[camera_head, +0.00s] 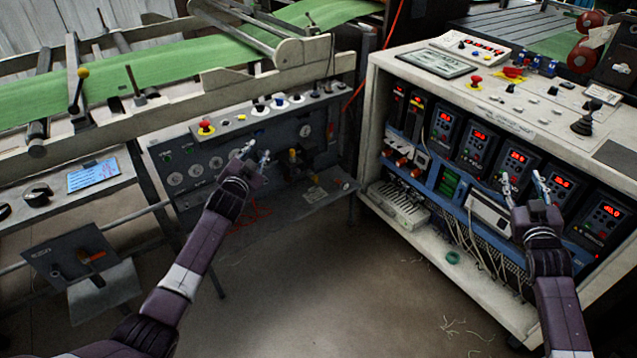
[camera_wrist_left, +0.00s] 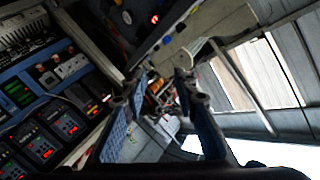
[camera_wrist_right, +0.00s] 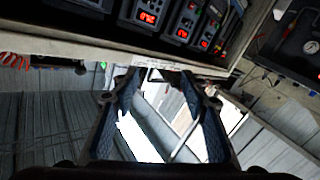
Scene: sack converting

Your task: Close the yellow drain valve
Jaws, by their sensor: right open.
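A small yellow valve-like part (camera_head: 293,157) sits on the dark front of the grey gauge panel (camera_head: 210,160) in the head view. I cannot tell whether it is open or closed. My left gripper (camera_head: 257,153) is open in front of this panel, to the left of the yellow part, and holds nothing. In the left wrist view its fingers (camera_wrist_left: 160,82) are apart, with a small orange-yellow patch behind them that I cannot identify. My right gripper (camera_head: 522,182) is open and empty in front of the cabinet with red displays. Its spread fingers also show in the right wrist view (camera_wrist_right: 162,84).
The white control cabinet (camera_head: 375,110) stands on the right with several display units. A red button on a yellow base (camera_head: 206,127) tops the grey panel. A yellow-knobbed lever (camera_head: 82,73) stands by the green web (camera_head: 160,70). The floor (camera_head: 300,290) between is mostly clear.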

